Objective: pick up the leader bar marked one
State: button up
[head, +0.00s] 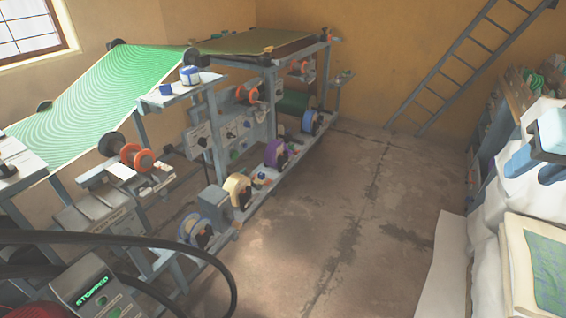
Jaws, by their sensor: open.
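I cannot make out a leader bar marked one in the head view; no such marking is readable at this distance. The plate press (225,130) stands at the left and centre, with a green patterned web (105,95) running over its top. Several coloured rolls sit low on its side, among them a purple one (277,153), a cream one (238,190) and a blue-rimmed one (196,231). My gripper is not in view.
A panel reading "STOPPED" (93,293) is at the bottom left, with black curved hoses (120,240) near it. A ladder (465,65) leans on the back wall. White stacks and a patterned sheet (548,265) line the right. The concrete floor (345,215) between is clear.

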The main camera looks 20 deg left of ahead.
aim_at(261, 176)
jog(key=u, duration=0.3)
jog(key=i, duration=1.1)
jog(key=u, duration=0.8)
jog(key=i, duration=0.4)
jog(key=u, duration=0.2)
jog(key=k, duration=0.9)
jog(key=u, duration=0.15)
jog(key=i, duration=1.15)
jog(key=z, duration=0.05)
